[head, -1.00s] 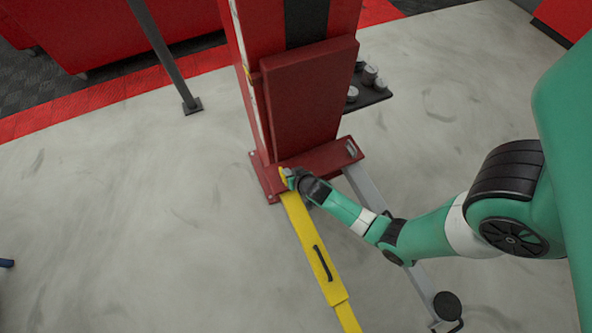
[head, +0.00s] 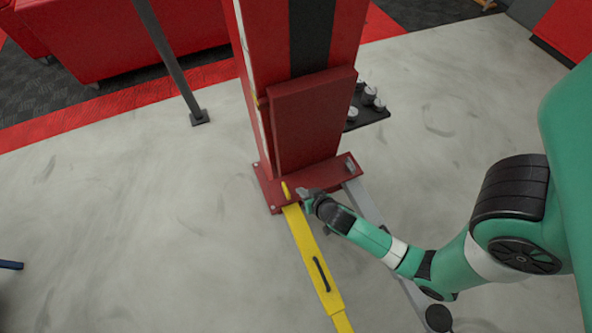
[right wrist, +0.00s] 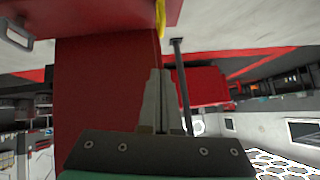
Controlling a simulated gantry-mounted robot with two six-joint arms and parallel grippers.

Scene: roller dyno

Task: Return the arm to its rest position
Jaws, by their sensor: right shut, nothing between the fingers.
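My right arm (head: 460,255) comes in from the right in the head view, green with white and black joints. Its gripper (head: 304,194) is shut and empty, just right of the top end of the yellow bar and above the red post's base plate. In the right wrist view the closed fingers (right wrist: 155,102) show in front of the red post (right wrist: 95,95), with nothing between them. My left gripper is not in view.
The red lift post (head: 305,110) stands on a base plate (head: 340,172). A yellow bar (head: 318,270) with a black handle runs from it toward the front. A grey leg lies beside my arm. A small black tray (head: 368,112) juts from the post. Open floor (head: 130,230) lies left.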

